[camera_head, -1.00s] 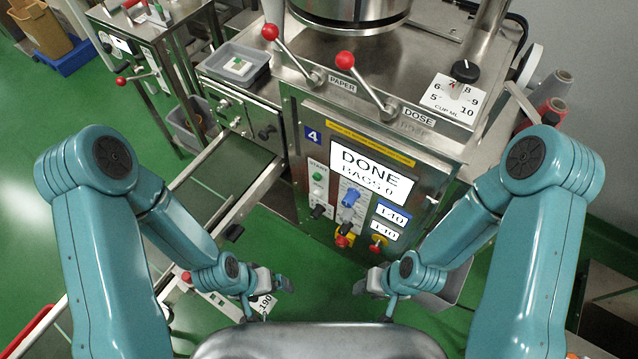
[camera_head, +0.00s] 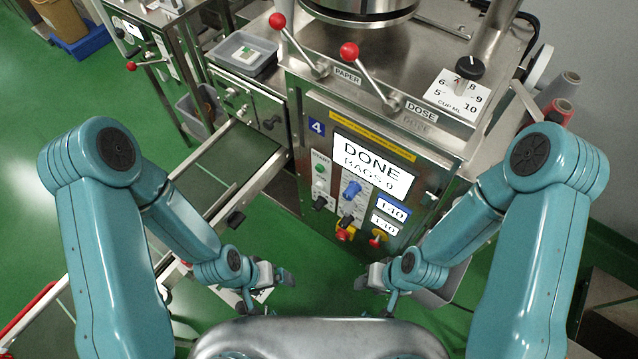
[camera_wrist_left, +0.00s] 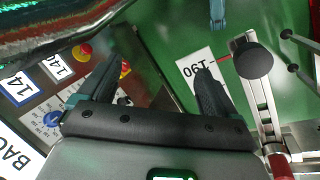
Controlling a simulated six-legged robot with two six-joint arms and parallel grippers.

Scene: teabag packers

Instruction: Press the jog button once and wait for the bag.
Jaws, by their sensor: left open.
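The machine numbered 4 has a front panel with a screen (camera_head: 372,165) reading DONE, BAGS 0. I cannot read a jog label. No teabag can be made out. My left gripper (camera_head: 285,278) is open and empty, below and apart from the panel; in the left wrist view its fingers (camera_wrist_left: 157,70) stand apart, with the panel's blue knob (camera_wrist_left: 50,118) at the left. My right gripper (camera_head: 362,283) is low, below the panel's right side; its jaws are unclear.
Two red-ball levers, PAPER (camera_head: 278,21) and DOSE (camera_head: 349,51), rise from the machine top. A green conveyor (camera_head: 220,165) runs out at the left. A grey tray (camera_head: 240,55) sits above it. Green floor (camera_head: 275,235) is open between machine and grippers.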

